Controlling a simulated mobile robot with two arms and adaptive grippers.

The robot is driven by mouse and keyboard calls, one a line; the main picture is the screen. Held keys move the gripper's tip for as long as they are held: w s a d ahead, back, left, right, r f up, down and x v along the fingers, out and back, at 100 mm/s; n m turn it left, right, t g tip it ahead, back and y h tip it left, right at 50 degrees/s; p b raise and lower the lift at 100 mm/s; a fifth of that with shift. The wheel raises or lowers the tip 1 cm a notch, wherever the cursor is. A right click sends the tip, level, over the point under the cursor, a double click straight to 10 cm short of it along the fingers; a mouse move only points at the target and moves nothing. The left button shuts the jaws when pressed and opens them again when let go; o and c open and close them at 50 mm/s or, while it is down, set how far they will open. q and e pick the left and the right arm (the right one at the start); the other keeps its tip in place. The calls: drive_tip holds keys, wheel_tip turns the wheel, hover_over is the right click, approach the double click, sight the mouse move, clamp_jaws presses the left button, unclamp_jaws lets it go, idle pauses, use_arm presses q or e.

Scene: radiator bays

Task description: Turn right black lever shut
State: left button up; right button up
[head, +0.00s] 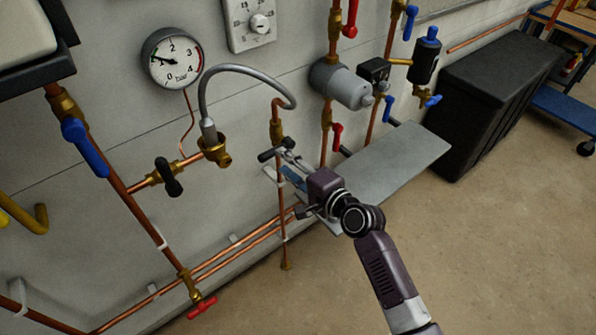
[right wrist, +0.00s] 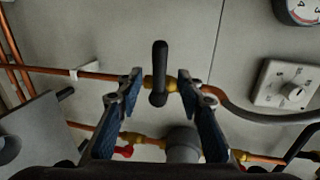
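The right black lever (head: 268,155) sits on a brass valve in the vertical copper pipe below the end of the grey hose. In the right wrist view the lever (right wrist: 160,73) is a black bar lying crosswise to its copper pipe. My right gripper (head: 284,164) is at this valve. In the right wrist view its two blue-padded fingers (right wrist: 159,88) are apart, one on each side of the lever, with visible gaps. The left black lever (head: 168,177) is on the brass fitting under the hose's other end. My left gripper is not in view.
A grey braided hose (head: 235,69) arches left of my right gripper. A pressure gauge (head: 172,58) and a dial box (head: 250,23) are on the wall. A grey cylinder (head: 341,85) and red levers are close on the right. A grey panel (head: 395,163) lies behind my gripper.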

drive_tip(key=v, duration=0.5)
idle(0.4)
